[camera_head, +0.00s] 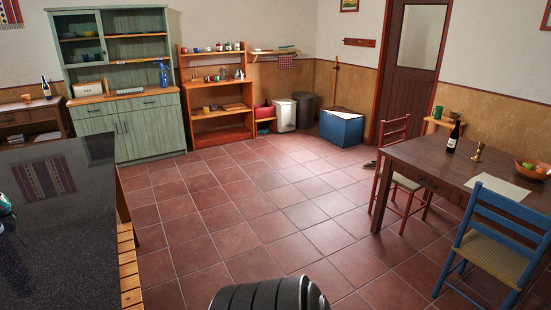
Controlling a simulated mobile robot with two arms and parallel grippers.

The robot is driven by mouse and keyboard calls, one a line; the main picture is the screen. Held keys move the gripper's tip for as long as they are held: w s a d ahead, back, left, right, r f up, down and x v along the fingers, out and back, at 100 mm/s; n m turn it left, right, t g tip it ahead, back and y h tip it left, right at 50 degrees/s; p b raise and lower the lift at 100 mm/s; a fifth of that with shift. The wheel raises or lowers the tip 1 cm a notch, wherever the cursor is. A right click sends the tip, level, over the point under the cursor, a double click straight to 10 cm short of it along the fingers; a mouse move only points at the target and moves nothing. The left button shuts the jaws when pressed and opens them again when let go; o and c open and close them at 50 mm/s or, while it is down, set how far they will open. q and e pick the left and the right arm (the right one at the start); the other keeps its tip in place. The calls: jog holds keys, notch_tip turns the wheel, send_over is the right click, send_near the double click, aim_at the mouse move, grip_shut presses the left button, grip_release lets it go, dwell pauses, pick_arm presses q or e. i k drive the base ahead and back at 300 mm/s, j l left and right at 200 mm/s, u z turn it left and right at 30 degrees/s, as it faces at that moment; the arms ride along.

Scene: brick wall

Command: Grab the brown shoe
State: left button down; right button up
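A small dark brownish thing (370,165) lies on the tiled floor just left of the red chair, far from me. It looks like the brown shoe, but it is too small to tell its shape well. No other shoe shows clearly. Neither of my grippers is in view. A dark ribbed part at the bottom middle of the picture looks like part of my own body.
A dark counter (60,235) fills the left side. A wooden table (430,165), a red chair (396,135) and a blue chair (505,222) stand at right. A blue chest (341,130) and shelves (218,125) line the back. The tiled floor between is clear.

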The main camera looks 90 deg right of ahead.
aim_at(373, 164)
jog(key=z, duration=3.55)
jog(key=i+u, duration=0.3)
jog(key=i, duration=0.95)
jog(key=i+j+u, duration=0.1)
jog(key=i+u, duration=0.2)
jog(key=i, duration=0.4)
jog(key=i+l+u, duration=0.1)
jog(key=i+u, duration=0.15)
jog(key=i, duration=0.5)
jog(key=i+l+u, duration=0.3)
jog(key=i, duration=0.4)
jog(key=i+l+z, duration=0.1)
jog(key=i+z, duration=0.15)
jog(key=i, duration=0.3)
jog(key=i+z, duration=0.2)
jog(key=i, duration=0.35)
jog(key=i+z, duration=0.25)
jog(key=i, duration=0.35)
jog(key=i+j+z, duration=0.25)
jog(key=i, duration=0.25)
jog(key=i+z, duration=0.15)
jog(key=i, duration=0.4)
jog(key=i+z, duration=0.1)
jog(key=i, duration=0.4)
jog(key=i+z, duration=0.15)
jog(key=i, duration=0.4)
jog(key=i+j+z, duration=0.15)
jog(key=i, duration=0.35)
jog(key=i+j+z, duration=0.15)
jog(key=i, duration=0.4)
